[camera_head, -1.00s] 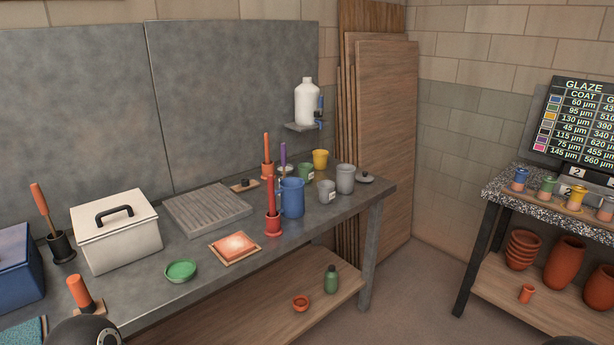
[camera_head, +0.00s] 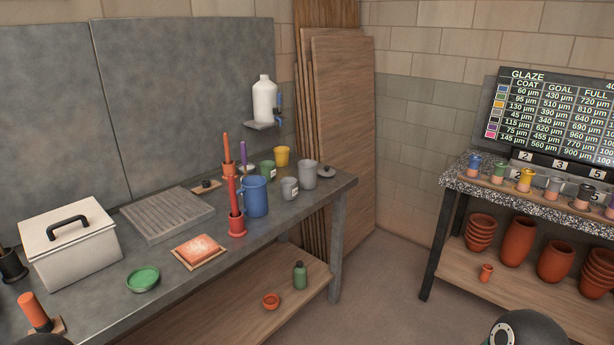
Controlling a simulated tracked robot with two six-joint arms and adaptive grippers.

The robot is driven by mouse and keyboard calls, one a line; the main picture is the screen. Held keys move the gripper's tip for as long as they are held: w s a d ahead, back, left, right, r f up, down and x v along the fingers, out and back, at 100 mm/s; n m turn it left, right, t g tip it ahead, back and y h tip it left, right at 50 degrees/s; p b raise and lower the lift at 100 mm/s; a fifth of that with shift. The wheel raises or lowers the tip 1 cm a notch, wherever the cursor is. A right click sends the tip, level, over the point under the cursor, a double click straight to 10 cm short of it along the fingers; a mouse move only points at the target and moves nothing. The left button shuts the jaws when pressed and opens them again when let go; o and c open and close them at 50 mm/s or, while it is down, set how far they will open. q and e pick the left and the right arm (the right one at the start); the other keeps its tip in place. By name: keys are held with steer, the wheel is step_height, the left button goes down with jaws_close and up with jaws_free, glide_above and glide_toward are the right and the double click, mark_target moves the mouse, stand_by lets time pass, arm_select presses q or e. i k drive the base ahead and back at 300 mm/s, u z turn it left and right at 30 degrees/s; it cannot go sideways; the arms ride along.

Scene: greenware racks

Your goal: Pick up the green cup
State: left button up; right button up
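The green cup (camera_head: 267,171) stands upright on the grey workbench (camera_head: 104,304), near its back right. It is small, with a pale label on its side. The blue mug (camera_head: 255,197) stands in front of it to the left and the grey cup (camera_head: 289,188) in front to the right. The yellow cup (camera_head: 282,155) is just behind it. Neither of my grippers is in view.
A red holder (camera_head: 237,225) with a tall red tool stands left of the blue mug. A larger grey cup (camera_head: 307,175) is to the right. A speckled bench (camera_head: 453,181) with small coloured cups and a glaze board (camera_head: 553,116) stands at right. Open floor lies between benches.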

mark_target(267, 169)
steer(key=u, duration=1.15)
steer(key=i, duration=0.15)
steer(key=z, duration=3.3)
steer(key=i, duration=2.7)
steer(key=u, duration=1.25)
